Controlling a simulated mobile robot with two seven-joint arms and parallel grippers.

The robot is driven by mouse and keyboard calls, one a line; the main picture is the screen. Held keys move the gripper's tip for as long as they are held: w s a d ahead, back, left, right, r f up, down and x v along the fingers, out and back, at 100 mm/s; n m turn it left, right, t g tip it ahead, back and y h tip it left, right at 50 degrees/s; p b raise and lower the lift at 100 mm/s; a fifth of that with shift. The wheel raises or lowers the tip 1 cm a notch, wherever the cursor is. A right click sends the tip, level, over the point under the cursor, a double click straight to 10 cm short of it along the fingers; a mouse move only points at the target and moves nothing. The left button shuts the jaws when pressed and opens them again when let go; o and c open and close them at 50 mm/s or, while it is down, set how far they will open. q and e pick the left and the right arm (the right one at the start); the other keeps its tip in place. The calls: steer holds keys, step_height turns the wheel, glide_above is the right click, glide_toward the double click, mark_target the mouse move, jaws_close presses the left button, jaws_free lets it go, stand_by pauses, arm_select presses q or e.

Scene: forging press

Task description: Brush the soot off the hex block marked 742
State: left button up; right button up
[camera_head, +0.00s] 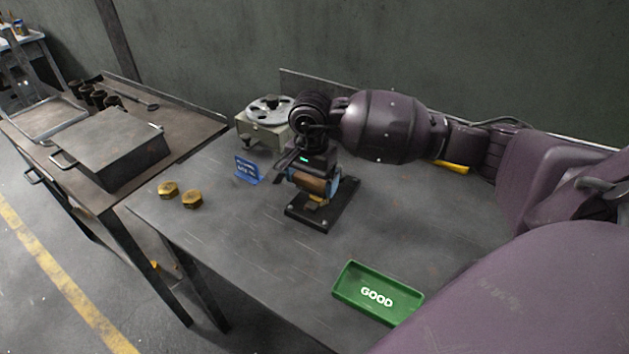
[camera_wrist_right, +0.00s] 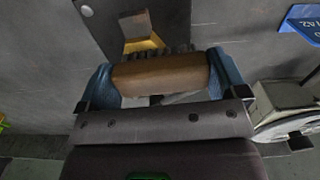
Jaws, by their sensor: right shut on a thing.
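My right gripper (camera_head: 312,186) is shut on a brush with a brown wooden back, held between blue fingers. The brush (camera_wrist_right: 160,74) also fills the middle of the right wrist view, its dark bristles facing a brass hex block (camera_wrist_right: 145,46). That block (camera_head: 316,203) sits on a dark base plate (camera_head: 336,212), partly hidden by the brush and gripper. Its top looks brown and dark in the wrist view. I cannot tell whether the bristles touch it, and I cannot read a number on it. Two more brass hex blocks (camera_head: 168,188) (camera_head: 191,199) lie on the table to the left. My left gripper is not in view.
A blue sign (camera_head: 247,170) stands behind the two loose blocks. A machine with a round disc (camera_head: 268,120) stands at the back. A green tray marked GOOD (camera_head: 352,293) lies at the front right. A side table with a metal box (camera_head: 110,145) is at left.

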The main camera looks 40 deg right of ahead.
mark_target(324, 183)
steer(key=shift+s+d, duration=0.1)
steer(key=shift+s+d, duration=0.2)
steer(key=shift+s, duration=0.2)
steer(key=shift+s+d+p, duration=0.3)
steer(key=shift+s+d, duration=0.1)
steer(key=shift+s, duration=0.45)
steer(key=shift+s+d, duration=0.1)
steer(key=shift+s, duration=0.2)
steer(key=shift+f, duration=0.1)
